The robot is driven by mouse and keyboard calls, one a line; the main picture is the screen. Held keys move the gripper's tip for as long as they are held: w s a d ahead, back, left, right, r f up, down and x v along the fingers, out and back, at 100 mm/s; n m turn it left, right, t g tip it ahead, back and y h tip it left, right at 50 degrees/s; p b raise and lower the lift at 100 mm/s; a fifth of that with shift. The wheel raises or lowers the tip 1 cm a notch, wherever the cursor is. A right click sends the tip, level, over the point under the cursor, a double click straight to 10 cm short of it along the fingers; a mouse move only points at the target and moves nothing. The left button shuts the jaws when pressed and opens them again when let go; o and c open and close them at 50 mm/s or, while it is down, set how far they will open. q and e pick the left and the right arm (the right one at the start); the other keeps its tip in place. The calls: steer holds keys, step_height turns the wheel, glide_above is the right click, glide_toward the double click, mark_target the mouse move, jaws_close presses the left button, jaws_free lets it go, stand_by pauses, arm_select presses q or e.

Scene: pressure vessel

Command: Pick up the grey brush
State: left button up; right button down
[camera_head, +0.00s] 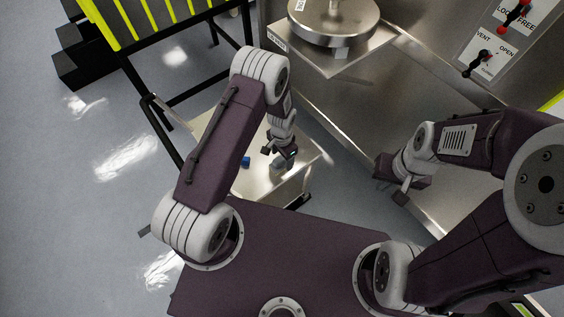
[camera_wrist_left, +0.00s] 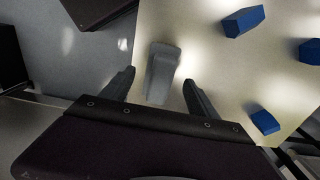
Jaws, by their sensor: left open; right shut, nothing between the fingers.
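The grey brush (camera_wrist_left: 163,68) lies on a pale tabletop in the left wrist view. My left gripper (camera_wrist_left: 159,82) is open, with one finger on either side of the brush in that view. I cannot tell whether the fingers touch it. In the head view my left gripper (camera_head: 276,160) hangs over the small metal table, and the brush is hard to make out beneath it. My right gripper (camera_head: 401,196) is shut and empty, off to the right near the steel vessel stand.
Several blue blocks (camera_wrist_left: 243,20) lie on the small table (camera_head: 225,123), right of the brush in the wrist view. A steel pressure vessel (camera_head: 334,18) stands behind. A yellow-railed platform (camera_head: 130,25) and black steps (camera_head: 85,65) are at the back left. The left floor is clear.

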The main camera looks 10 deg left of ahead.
mark_target(282, 161)
arm_select(q)
step_height(282, 161, down, 4)
steer(key=shift+r, duration=0.3)
jaws_close()
steer(key=shift+w+d+r, duration=0.1)
steer(key=shift+d+r, duration=0.05)
steer(key=shift+r, duration=2.05)
steer(key=w+d+r+b, duration=0.1)
steer(key=w+d+r, duration=0.3)
steer(key=d, duration=0.6)
step_height(282, 161, up, 3)
steer(key=shift+d+f, duration=0.2)
steer(key=shift+d, duration=0.1)
